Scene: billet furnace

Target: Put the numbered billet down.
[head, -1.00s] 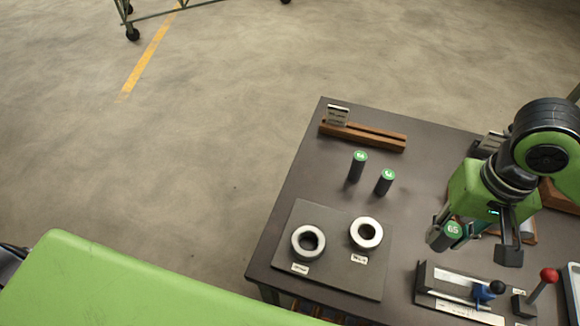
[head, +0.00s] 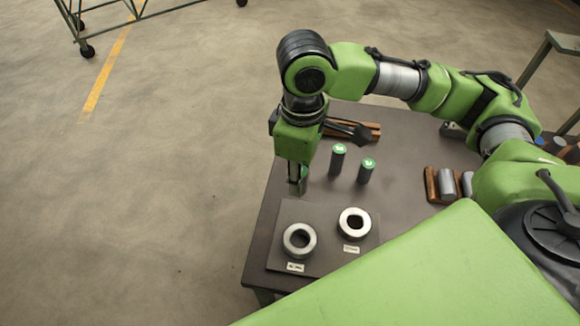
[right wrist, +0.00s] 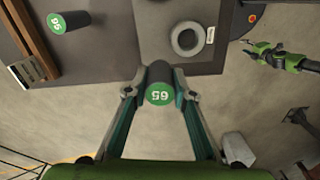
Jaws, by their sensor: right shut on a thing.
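My right gripper (head: 297,188) is shut on the numbered billet, a dark cylinder with a green end marked 65 (right wrist: 160,93). In the right wrist view the billet is between the two fingertips. In the head view the gripper mostly hides it, near the table's left edge and behind the dark plate (head: 284,218). Two white rings (head: 300,240) (head: 354,223) lie on that plate, with small labels in front. What looks like my left gripper (right wrist: 254,48) shows small in the right wrist view; its fingers are unclear.
Two other green-topped billets (head: 338,160) (head: 366,171) stand upright on the table right of the gripper. A wooden rack with grey cylinders (head: 446,184) stands at the right. Open floor lies left of the table.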

